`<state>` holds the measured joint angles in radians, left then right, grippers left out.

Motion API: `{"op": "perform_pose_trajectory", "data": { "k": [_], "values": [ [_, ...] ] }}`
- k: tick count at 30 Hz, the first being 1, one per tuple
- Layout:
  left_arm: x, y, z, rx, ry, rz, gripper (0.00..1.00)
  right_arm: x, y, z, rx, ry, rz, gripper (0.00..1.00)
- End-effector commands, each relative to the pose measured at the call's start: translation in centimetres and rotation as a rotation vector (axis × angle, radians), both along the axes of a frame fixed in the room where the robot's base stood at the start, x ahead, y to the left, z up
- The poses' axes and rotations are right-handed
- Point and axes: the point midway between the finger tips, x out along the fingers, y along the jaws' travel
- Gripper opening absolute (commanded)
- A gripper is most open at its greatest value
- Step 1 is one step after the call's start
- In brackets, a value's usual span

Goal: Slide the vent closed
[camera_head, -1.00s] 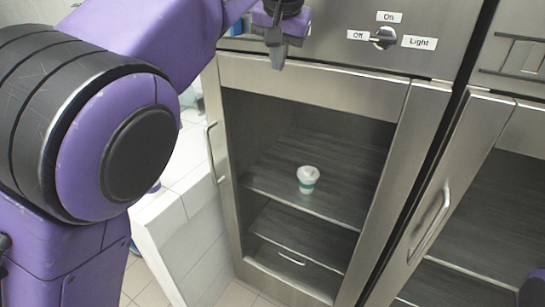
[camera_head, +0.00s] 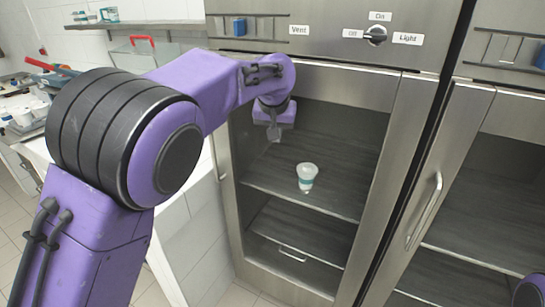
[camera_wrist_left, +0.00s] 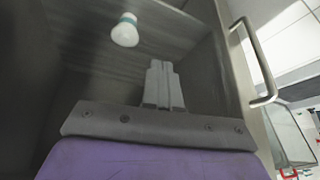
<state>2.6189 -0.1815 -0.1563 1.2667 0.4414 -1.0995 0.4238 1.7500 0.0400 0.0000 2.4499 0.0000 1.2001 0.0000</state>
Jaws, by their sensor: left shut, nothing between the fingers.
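The vent slider has a blue knob (camera_head: 239,27) between two dark horizontal rails on the steel panel, just left of the "Vent" label (camera_head: 299,30). The knob sits near the middle of the visible rails. My left gripper (camera_head: 273,137) is below the panel, in front of the upper part of the cabinet opening, apart from the knob. Its fingers are together and empty, also in the left wrist view (camera_wrist_left: 161,66). The vent is out of the left wrist view. My right gripper is not in view.
A white and teal cup (camera_head: 307,178) stands on the cabinet's upper shelf; it also shows in the left wrist view (camera_wrist_left: 125,30). A light knob (camera_head: 375,35) is on the panel, right of the vent. A handle (camera_wrist_left: 261,60) is right of the fingers in the left wrist view.

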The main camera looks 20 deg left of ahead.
Motion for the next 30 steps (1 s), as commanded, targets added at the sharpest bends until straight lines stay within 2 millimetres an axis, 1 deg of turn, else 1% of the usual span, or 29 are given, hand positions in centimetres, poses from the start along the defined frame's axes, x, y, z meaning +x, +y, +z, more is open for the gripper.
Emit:
{"op": "perform_pose_trajectory", "data": {
  "k": [1,3,6,9,14,27,29,30],
  "values": [
    [0.1,0.1,-1.2,-0.007,0.004,0.005,0.00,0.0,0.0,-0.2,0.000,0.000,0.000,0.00],
    [0.2,0.2,-2.5,-0.015,0.005,0.010,0.00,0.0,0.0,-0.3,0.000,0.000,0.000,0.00],
    [0.3,0.3,-4.1,-0.023,0.006,0.018,0.00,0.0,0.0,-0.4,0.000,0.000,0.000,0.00],
    [0.3,0.4,-5.2,-0.029,0.007,0.022,0.00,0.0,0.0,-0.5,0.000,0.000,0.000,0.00],
    [0.3,0.4,-6.0,-0.033,0.006,0.027,0.00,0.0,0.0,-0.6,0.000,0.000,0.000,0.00],
    [0.4,0.4,-6.0,-0.034,0.006,0.027,0.00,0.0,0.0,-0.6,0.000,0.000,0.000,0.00],
    [0.3,0.5,-6.5,-0.037,0.008,0.029,0.00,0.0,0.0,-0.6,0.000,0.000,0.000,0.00],
    [0.3,0.5,-7.5,-0.042,0.011,0.035,0.00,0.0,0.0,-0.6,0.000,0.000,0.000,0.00]
  ]
}}
